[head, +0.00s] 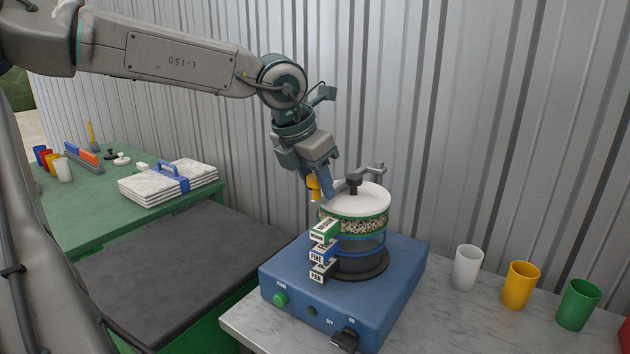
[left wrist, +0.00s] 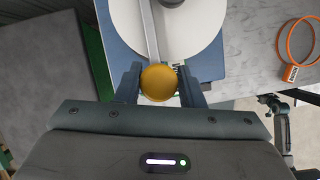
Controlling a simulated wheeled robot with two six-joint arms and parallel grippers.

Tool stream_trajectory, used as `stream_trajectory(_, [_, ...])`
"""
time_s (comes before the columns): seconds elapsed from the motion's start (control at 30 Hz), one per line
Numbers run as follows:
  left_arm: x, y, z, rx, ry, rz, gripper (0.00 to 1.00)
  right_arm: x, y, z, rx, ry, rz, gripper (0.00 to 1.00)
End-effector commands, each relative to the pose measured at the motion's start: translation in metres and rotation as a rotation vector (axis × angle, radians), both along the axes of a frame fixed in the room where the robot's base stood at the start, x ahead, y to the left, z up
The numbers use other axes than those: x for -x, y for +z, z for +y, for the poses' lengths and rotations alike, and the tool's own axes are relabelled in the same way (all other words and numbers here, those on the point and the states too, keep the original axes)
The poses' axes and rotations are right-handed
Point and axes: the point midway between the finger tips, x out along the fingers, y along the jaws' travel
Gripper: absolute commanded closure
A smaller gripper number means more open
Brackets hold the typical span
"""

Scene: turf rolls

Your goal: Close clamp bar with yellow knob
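The yellow knob (head: 313,187) is at the left end of the clamp bar, left of the sieve stack's white lid (head: 370,197). In the left wrist view the knob (left wrist: 159,83) sits between my left gripper's fingers (left wrist: 159,88), which appear to press on it from both sides. The pale clamp bar (left wrist: 150,30) runs from the knob across the lid. In the head view my left gripper (head: 320,183) reaches down from above, and its near finger hides part of the bar. What seems to be my right gripper (left wrist: 280,112) shows at the wrist view's right edge, its opening unclear.
The stack, with green and blue rings and tags, stands on a blue shaker base (head: 300,290) on a marble table. White (head: 467,268), yellow (head: 520,286) and green (head: 578,305) cups stand right. An orange ring (left wrist: 297,42) lies on the table. A corrugated wall is behind.

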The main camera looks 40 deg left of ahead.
Motion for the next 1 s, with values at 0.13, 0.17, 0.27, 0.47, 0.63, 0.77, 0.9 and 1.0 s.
stream_trajectory(0.13, [0.0,0.0,0.0,-0.001,-0.001,0.001,0.48,0.0,0.0,0.0,0.001,0.0,0.0,0.51])
stream_trajectory(0.17, [0.0,0.0,0.0,-0.001,-0.001,0.001,0.48,0.0,0.0,-0.001,0.001,0.001,0.0,0.51])
stream_trajectory(0.27, [0.0,0.0,0.0,-0.002,-0.001,0.002,0.48,0.0,0.0,-0.001,0.002,0.001,0.0,0.51])
stream_trajectory(0.47, [0.003,0.008,0.001,-0.004,0.0,0.0,0.48,0.0,0.0,-0.001,0.001,0.001,0.0,0.51])
stream_trajectory(0.63, [0.014,0.037,0.001,-0.005,0.001,-0.004,0.48,0.0,0.0,-0.001,0.001,0.001,0.001,0.51])
stream_trajectory(0.77, [0.024,0.062,0.001,-0.005,0.001,-0.003,0.48,0.0,0.0,-0.001,0.001,0.001,0.001,0.51])
stream_trajectory(0.9, [0.033,0.083,0.002,-0.005,0.0,-0.002,0.48,0.001,-0.001,-0.001,0.0,0.0,0.002,0.51])
stream_trajectory(1.0, [0.038,0.093,0.002,-0.004,0.0,0.0,0.48,0.004,-0.004,0.0,-0.001,-0.001,0.008,0.51])
